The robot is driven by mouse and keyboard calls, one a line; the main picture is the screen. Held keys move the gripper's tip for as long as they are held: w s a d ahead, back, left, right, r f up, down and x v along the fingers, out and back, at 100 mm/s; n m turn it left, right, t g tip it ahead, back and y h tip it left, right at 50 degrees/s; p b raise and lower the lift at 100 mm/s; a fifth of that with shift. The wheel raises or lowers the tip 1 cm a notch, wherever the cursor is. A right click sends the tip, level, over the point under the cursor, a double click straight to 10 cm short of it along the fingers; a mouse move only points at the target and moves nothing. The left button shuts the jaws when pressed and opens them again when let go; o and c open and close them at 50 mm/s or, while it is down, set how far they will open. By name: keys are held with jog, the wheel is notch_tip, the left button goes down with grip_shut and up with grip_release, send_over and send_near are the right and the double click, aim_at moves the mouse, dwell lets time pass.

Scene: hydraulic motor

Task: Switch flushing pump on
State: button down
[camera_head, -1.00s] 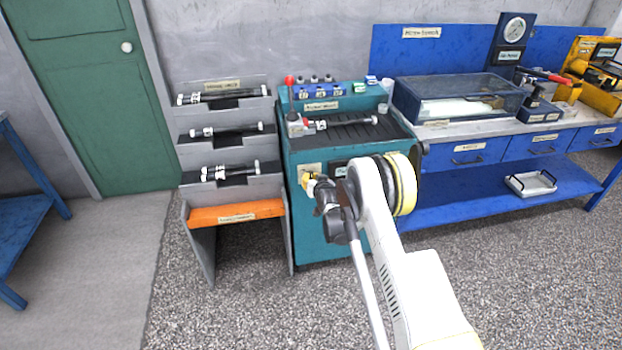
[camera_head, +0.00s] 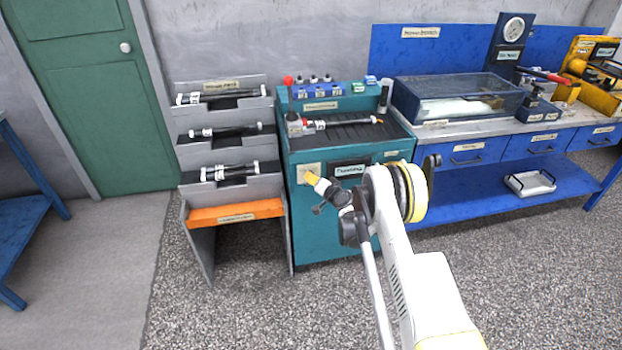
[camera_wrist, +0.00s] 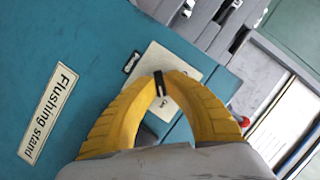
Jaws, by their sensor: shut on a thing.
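The flushing stand is a teal cabinet (camera_head: 335,225) in the middle of the head view. A cream switch plate (camera_wrist: 181,66) is on its front; it also shows in the head view (camera_head: 305,168). A small black switch knob (camera_wrist: 158,77) stands out from this plate. My gripper (camera_wrist: 161,84) has yellow fingers, with their tips closed together on the knob. In the head view my gripper (camera_head: 310,178) reaches the plate from the front right. The fingers cover part of the plate, and its small marks cannot be read.
A "Flushing stand" label (camera_wrist: 48,112) is beside the plate. A hose assembly (camera_head: 340,123) lies on the stand's ribbed top. A grey rack (camera_head: 222,150) with black hoses and an orange shelf (camera_head: 235,211) stands close on the left. A blue workbench (camera_head: 510,160) is on the right. The floor in front is clear.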

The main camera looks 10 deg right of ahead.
dwell(0.4)
jog(key=c, duration=1.5)
grip_release()
jog(key=v, duration=1.2)
jog(key=shift+d+f, duration=0.1)
